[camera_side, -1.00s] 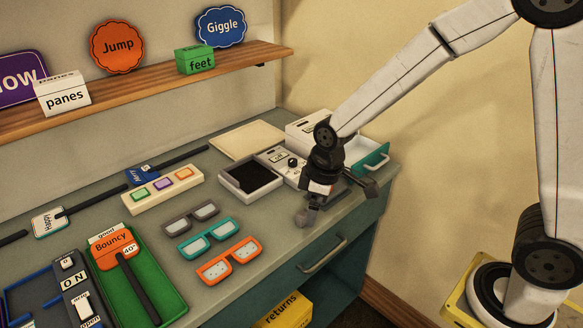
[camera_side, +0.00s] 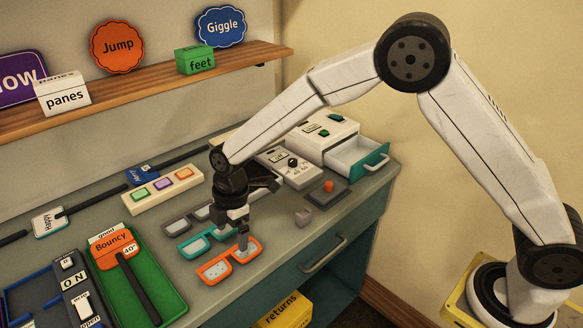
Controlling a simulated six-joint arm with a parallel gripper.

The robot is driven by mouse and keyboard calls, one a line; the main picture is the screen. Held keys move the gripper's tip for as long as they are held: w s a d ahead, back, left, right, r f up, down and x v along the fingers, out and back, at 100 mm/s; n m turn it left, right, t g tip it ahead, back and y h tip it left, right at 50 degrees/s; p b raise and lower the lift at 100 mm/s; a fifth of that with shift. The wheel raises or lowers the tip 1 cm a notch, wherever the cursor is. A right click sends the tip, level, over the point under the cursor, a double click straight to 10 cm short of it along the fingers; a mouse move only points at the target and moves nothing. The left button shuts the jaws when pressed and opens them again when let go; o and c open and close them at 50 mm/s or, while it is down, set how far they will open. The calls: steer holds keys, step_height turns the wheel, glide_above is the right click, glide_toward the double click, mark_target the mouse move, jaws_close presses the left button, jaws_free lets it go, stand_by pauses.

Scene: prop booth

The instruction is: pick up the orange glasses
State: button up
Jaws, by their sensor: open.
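The orange glasses (camera_side: 215,270) lie flat at the front of a row of glasses on the counter, near its front edge. My gripper (camera_side: 243,240) is open and points down at the right lens end of the orange glasses, covering part of it. I cannot tell whether its fingers touch them. The teal glasses (camera_side: 194,246) lie just behind, partly hidden by my gripper. The grey glasses (camera_side: 177,227) lie behind those, also partly covered.
A white box with an open drawer (camera_side: 357,158) stands at the back right. The counter between glasses and cube is clear.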

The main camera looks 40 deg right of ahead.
mark_target(231, 259)
steer(key=shift+a+f, duration=0.15)
steer(key=shift+f, duration=1.1)
steer(key=shift+f, duration=0.1)
steer(key=shift+w+a+f, duration=0.1)
steer(key=shift+a+f, duration=0.15)
steer(key=shift+f, duration=1)
steer(key=shift+w+a+f, duration=0.1)
steer(key=shift+a+f, duration=0.1)
steer(key=shift+f, duration=1)
steer(key=c, duration=1.1)
steer(key=shift+r, duration=0.2)
